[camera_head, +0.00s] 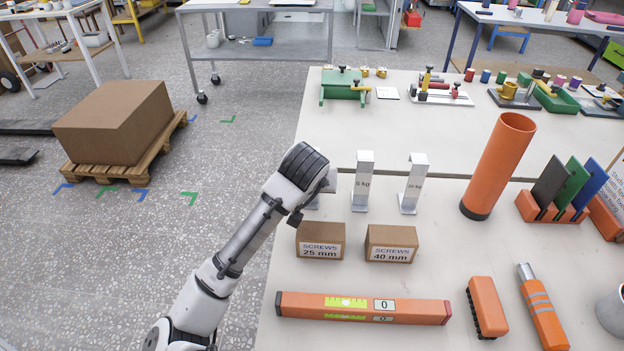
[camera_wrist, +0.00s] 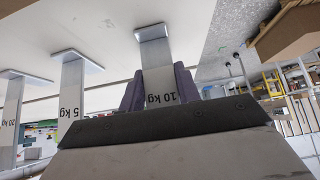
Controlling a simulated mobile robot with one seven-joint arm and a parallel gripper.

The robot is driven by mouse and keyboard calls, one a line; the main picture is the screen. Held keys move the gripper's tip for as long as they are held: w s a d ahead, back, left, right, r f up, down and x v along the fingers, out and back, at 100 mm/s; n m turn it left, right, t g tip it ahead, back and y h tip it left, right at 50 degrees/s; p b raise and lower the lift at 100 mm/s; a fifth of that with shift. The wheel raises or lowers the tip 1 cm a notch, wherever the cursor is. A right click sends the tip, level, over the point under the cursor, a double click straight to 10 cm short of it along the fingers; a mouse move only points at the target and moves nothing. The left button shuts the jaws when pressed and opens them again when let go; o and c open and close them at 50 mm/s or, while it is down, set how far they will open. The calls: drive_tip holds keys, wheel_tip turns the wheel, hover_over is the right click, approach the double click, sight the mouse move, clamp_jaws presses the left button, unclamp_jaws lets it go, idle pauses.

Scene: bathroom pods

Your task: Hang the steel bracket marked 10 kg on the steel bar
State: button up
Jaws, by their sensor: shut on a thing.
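The steel bracket marked 10 kg (camera_wrist: 157,62) is between the two purple-grey fingers of my gripper (camera_wrist: 159,88) in the wrist view, where its label appears upside down. My gripper is shut on it. I cannot tell whether the foot touches the table. The 5 kg bracket (camera_head: 362,187) stands upright just right of my gripper. The 20 kg bracket (camera_head: 412,185) stands beyond it. I cannot make out the steel bar in either view.
Two screw boxes, 25 mm (camera_head: 320,240) and 40 mm (camera_head: 391,243), stand in front of the brackets. An orange level (camera_head: 330,308) lies nearer. A tall orange tube (camera_head: 498,165) stands right. Tools line the table's back. Floor left of the table is clear up to a carton (camera_head: 115,120).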

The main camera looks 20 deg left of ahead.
drive_tip(key=shift+r+p, duration=1.15)
drive_tip(key=shift+r, duration=0.4)
